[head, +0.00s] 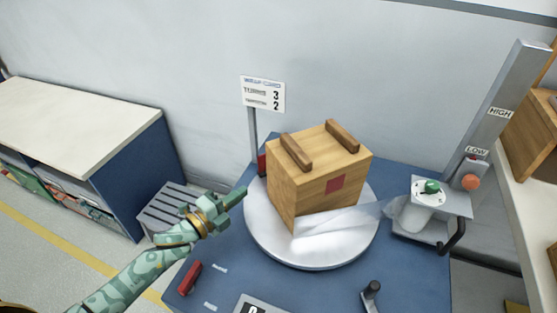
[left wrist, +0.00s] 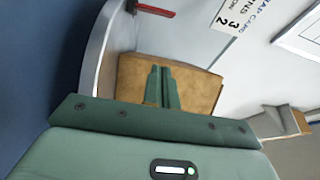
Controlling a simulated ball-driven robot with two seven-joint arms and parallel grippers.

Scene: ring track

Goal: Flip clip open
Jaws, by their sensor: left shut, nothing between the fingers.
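Two small red parts could be the clip, and I cannot tell which: one (head: 262,164) stands at the foot of the sign post behind the turntable, the other (head: 190,278) lies at the table's front left. A red lever (left wrist: 155,10) shows at the top of the left wrist view. My left gripper (head: 243,192) is shut and empty, at the left rim of the white turntable (head: 300,262), left of the wooden box (head: 300,190). In the left wrist view its fingers (left wrist: 161,88) lie together in front of the box. My right gripper is out of view.
A clear film sheet (head: 335,222) hangs from the box to a roll on a stand (head: 440,200) at right. A sign (head: 262,94) rises behind. A slanted post (head: 500,110) stands far right. A grey slatted stool (head: 172,208) is left of the blue table (head: 225,265).

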